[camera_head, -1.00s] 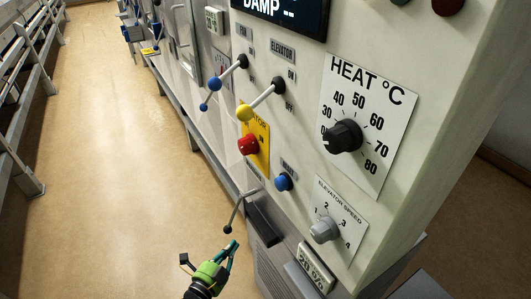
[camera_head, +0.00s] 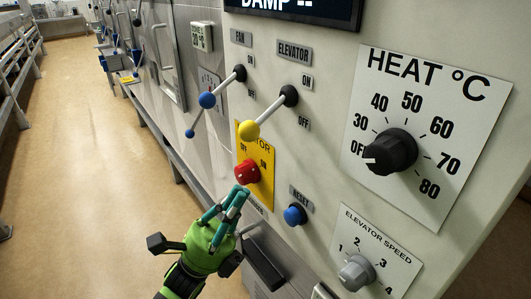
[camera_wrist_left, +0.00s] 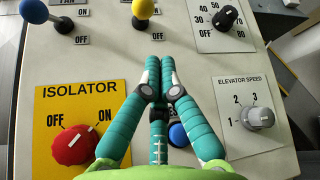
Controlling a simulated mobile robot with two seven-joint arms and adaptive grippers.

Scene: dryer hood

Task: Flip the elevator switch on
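The elevator switch is a lever with a yellow ball (camera_head: 249,131) on a white rod from a black pivot. In the head view it slants down and left, its ball below the pivot; ON and OFF labels are right of the pivot. In the left wrist view the yellow ball (camera_wrist_left: 143,8) is at the top edge, partly cut off. My left gripper (camera_head: 238,192) is green with teal fingers, below the ball and apart from it, just under the red isolator knob. In the left wrist view its fingertips (camera_wrist_left: 160,62) are together and empty. My right gripper is not in view.
A fan lever with a blue ball (camera_head: 207,100) is left of the elevator lever. The red isolator knob (camera_head: 246,172), blue reset button (camera_head: 295,214), heat dial (camera_head: 392,150) and elevator speed dial (camera_head: 357,271) share the panel. Open floor (camera_head: 90,170) lies left.

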